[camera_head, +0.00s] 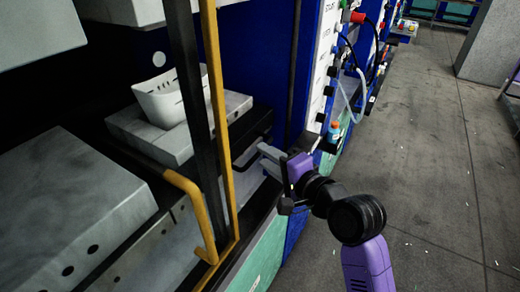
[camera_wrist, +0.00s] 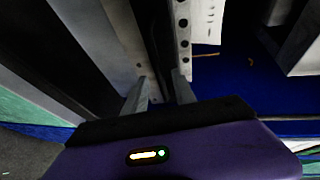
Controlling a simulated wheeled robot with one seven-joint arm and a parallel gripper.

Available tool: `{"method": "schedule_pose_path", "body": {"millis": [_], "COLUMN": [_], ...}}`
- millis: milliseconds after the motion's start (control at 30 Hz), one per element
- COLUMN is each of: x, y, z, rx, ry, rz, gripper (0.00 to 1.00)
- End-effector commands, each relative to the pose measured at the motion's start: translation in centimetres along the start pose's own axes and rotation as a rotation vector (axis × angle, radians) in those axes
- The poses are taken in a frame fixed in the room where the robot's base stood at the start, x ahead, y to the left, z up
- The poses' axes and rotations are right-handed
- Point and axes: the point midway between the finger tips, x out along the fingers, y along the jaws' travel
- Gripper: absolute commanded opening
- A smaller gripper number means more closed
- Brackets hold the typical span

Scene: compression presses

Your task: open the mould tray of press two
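A grey slab-like tray (camera_head: 130,128) sits inside a press bay in the head view, with a white slotted bin (camera_head: 175,97) on it. A dark bar handle (camera_head: 248,158) stands out from the bay's front, to the right of the tray. No label readable here tells me which press is number two. My gripper (camera_head: 264,160) is at the bay front, close to the dark handle, with its pale fingers pointing left into it. The fingers are apart; I cannot tell whether they straddle the handle. In the wrist view, my gripper (camera_wrist: 160,88) shows a gap between its fingers.
A yellow bar frame (camera_head: 220,110) and a dark upright stand left of my gripper. A larger grey block (camera_head: 60,200) fills the lower left. A white control panel (camera_head: 325,50) with hoses and knobs is at the right. Grey floor (camera_head: 430,150) is clear at right.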

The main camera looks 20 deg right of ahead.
Motion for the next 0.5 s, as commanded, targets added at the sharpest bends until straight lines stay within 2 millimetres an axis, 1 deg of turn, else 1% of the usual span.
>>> {"method": "schedule_pose_path", "body": {"millis": [33,100,200,300,500], "x": [0.8,1.7,2.7,3.2,3.4], "y": [-0.2,-0.2,-0.1,-0.1,0.0], "z": [0.1,0.0,0.0,0.0,0.0], "rx": [0.000,0.000,-0.001,-0.002,-0.003], "ry": [-0.001,-0.001,0.000,0.000,0.001], "rz": [0.000,0.000,0.000,0.000,-0.001], "gripper": [0.32,0.32,0.32,0.32,0.32]}}
